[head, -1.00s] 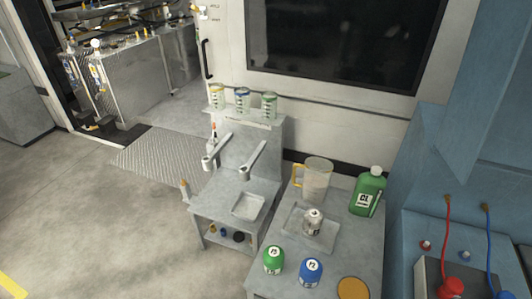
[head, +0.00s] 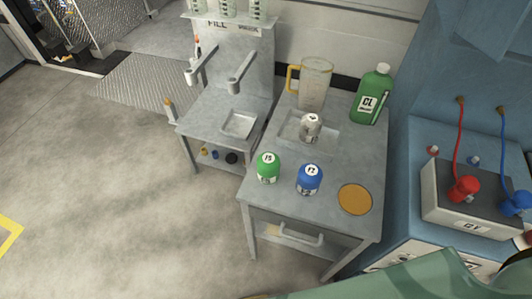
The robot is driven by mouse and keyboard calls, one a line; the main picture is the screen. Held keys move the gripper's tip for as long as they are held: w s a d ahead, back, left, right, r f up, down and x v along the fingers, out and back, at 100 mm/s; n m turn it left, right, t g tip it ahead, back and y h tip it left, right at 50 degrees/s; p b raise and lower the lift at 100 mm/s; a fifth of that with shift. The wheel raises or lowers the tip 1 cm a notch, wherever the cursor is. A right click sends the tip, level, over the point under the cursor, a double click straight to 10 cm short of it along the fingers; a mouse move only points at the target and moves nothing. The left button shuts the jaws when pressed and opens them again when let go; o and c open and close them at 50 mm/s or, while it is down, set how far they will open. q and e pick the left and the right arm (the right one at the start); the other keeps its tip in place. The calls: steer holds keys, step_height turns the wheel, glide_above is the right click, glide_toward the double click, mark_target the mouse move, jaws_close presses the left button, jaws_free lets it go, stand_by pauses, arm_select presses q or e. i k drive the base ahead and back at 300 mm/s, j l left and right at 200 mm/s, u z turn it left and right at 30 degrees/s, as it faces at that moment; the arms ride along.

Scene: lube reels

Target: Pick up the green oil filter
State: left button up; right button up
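The green oil filter (head: 267,168) stands upright on the front left of a grey metal table (head: 278,196) in the head view. It has a white top with a dark label. A blue filter (head: 309,179) stands to its right, apart from it. A white or silver filter (head: 310,128) stands behind them in a shallow tray (head: 290,133). Neither of my grippers is in view. Nothing touches or covers the green filter.
A yellow-handled clear jug (head: 314,84) and a green jug marked CL (head: 372,95) stand at the table's back. An orange disc (head: 355,199) lies front right. A fill stand (head: 232,70) is left; a blue cabinet with a red-and-blue-cabled box (head: 474,198) is right. Floor at front left is clear.

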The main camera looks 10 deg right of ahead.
mark_target(268, 164)
steer(key=l+z, duration=0.15)
steer(key=z, duration=0.2)
steer(key=k+l+z, duration=0.1)
steer(key=z, duration=0.25)
steer(key=l+z, duration=0.35)
steer(key=k+j, duration=0.05)
steer(key=j, duration=0.05)
